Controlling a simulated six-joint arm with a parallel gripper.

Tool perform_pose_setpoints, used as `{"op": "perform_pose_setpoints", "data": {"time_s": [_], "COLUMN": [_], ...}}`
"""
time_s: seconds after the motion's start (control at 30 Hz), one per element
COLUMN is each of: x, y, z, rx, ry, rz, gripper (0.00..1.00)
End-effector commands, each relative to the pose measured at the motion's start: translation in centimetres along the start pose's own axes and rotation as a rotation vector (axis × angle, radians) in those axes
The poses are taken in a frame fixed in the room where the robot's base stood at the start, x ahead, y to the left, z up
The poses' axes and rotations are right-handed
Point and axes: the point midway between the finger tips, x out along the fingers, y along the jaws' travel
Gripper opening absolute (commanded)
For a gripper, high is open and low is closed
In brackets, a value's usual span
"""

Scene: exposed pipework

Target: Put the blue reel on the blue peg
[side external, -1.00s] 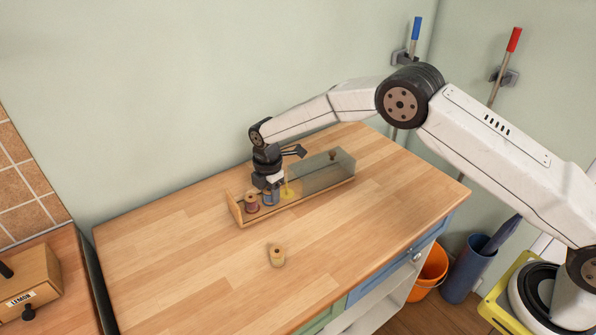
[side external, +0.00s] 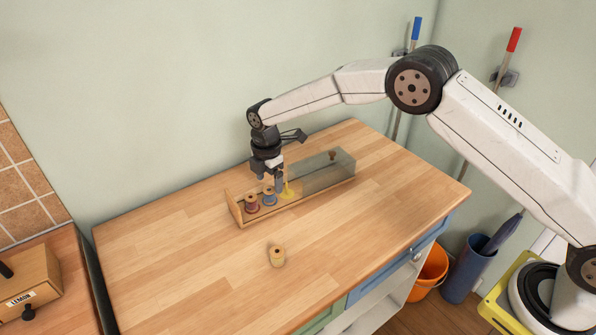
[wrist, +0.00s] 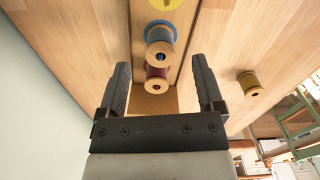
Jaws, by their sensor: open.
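The blue reel (side external: 268,197) stands upright in the wooden rack, between a dark red reel (side external: 251,204) and a yellow peg with a round yellow base (side external: 287,190). In the wrist view the blue reel (wrist: 160,37) shows its pale wooden top with a hole. My gripper (side external: 270,181) is open and empty just above the blue reel, pointing down. In the wrist view its fingers (wrist: 160,66) are wide apart, with the dark red reel (wrist: 157,72) showing between them.
A yellow reel (side external: 277,257) stands on the open worktop in front of the rack.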

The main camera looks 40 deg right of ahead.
Motion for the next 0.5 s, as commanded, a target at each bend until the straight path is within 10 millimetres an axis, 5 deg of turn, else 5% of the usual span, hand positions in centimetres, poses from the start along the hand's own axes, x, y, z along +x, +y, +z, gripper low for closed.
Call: {"op": "perform_pose_setpoints", "data": {"time_s": [0.2, 0.5], "x": [-2.5, -3.3], "y": [0.0, 0.0], "z": [0.0, 0.0], "rx": [0.000, 0.000], "ry": [0.000, 0.000], "rz": [0.001, 0.000], "gripper": [0.86, 0.86]}}
